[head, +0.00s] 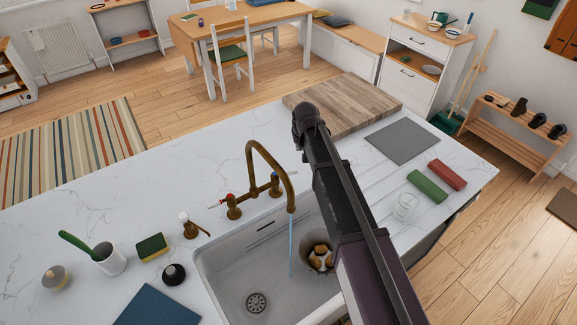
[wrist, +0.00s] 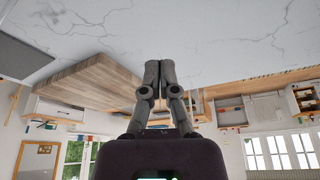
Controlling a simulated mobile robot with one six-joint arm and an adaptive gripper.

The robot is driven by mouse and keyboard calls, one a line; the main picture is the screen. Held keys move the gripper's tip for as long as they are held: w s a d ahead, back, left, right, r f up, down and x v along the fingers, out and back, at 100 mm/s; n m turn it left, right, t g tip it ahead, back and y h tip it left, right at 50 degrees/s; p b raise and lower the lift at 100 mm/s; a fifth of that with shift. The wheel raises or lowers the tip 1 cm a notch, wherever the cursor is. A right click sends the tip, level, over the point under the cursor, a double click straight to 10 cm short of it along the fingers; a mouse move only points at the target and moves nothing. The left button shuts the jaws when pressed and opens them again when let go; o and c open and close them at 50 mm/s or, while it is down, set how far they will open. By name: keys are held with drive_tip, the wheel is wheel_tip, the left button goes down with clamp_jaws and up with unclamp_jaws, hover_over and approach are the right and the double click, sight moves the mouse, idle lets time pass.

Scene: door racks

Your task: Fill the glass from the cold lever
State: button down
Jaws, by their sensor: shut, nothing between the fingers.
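The brass tap (head: 262,155) stands behind the sink, and a thin water stream (head: 290,245) falls from its spout into the basin. Its red-marked lever (head: 229,198) is on the left. Its blue-marked cold lever (head: 275,181) is on the right. The clear glass (head: 406,207) stands on the counter right of the sink, away from the stream; it looks empty. My gripper (wrist: 159,65) is shut and empty in the wrist view. In the head view my arm reaches past the tap's right side, its end near the wooden board; the fingertips cannot be made out there.
The sink (head: 225,275) holds a round container (head: 318,240) with brown-and-white items. A wooden board (head: 345,105), grey mat (head: 402,141), green block (head: 427,186) and red block (head: 447,175) lie to the right. A soap dispenser (head: 190,228) and sponge (head: 152,246) are left; the counter behind them is clear.

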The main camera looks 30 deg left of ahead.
drive_tip(key=shift+n, duration=0.3)
drive_tip(key=a, duration=0.2)
drive_tip(key=s+a, duration=0.1)
drive_tip(key=a, duration=0.1)
drive_tip(key=shift+f, duration=0.1)
wheel_tip(320, 180, down, 10)
drive_tip(key=b, duration=1)
drive_tip(key=shift+s+d, duration=0.15)
drive_tip(key=shift+d, duration=0.1)
idle(0.5)
